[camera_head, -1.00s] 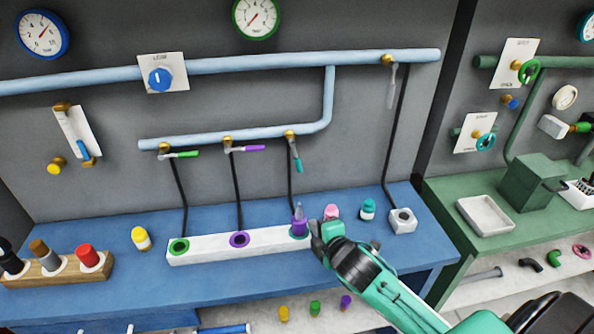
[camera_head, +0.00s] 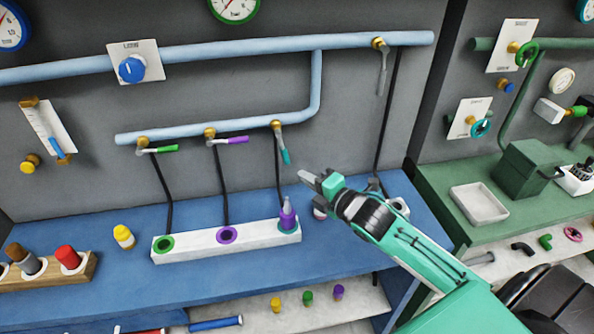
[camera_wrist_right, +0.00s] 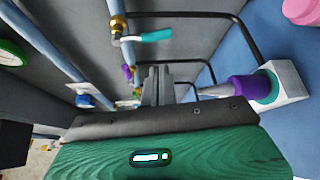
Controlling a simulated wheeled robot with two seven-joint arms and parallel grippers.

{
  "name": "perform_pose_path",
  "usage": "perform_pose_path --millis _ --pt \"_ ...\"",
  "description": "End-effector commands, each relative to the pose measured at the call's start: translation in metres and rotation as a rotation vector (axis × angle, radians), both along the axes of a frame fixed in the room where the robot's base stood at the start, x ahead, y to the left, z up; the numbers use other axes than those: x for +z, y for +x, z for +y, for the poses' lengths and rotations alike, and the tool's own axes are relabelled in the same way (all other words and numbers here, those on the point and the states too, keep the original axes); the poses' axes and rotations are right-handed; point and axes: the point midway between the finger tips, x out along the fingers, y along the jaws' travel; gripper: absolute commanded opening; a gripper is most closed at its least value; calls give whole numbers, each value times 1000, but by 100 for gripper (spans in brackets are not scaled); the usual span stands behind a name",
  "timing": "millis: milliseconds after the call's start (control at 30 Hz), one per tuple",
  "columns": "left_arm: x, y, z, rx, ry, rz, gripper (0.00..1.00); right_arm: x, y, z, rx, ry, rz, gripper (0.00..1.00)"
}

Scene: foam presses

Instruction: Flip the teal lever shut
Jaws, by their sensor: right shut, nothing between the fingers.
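The teal lever (camera_head: 285,157) hangs down, slightly slanted, from the brass valve (camera_head: 277,124) at the right end of the lower blue pipe. In the right wrist view the teal lever (camera_wrist_right: 157,36) shows above the fingertips, apart from them. My right gripper (camera_head: 303,176) is shut and empty, in front of the wall just right of and a little below the lever's tip. Its narrow fingers also show in the wrist view (camera_wrist_right: 156,75). My left gripper is not in view.
The green lever (camera_head: 165,149) and purple lever (camera_head: 235,139) lie nearly level along the pipe. Below, a white block (camera_head: 195,243) holds a purple bottle (camera_head: 287,219) at its teal-ringed end. A grey lever (camera_head: 382,80) hangs at the right. A thin black hose runs down behind the teal lever.

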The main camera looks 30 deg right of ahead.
Motion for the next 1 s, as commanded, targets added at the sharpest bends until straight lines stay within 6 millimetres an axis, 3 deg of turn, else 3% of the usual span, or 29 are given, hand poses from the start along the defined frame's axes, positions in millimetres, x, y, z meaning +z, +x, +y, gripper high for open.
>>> perform_pose_path --millis 500,700,1000 --pt "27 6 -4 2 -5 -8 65 -6 75 19 -1 2 0 0" --pt "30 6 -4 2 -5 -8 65 -8 87 22 0 1 -1 0" --pt "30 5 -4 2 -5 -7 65 -10 88 22 0 0 0 0"
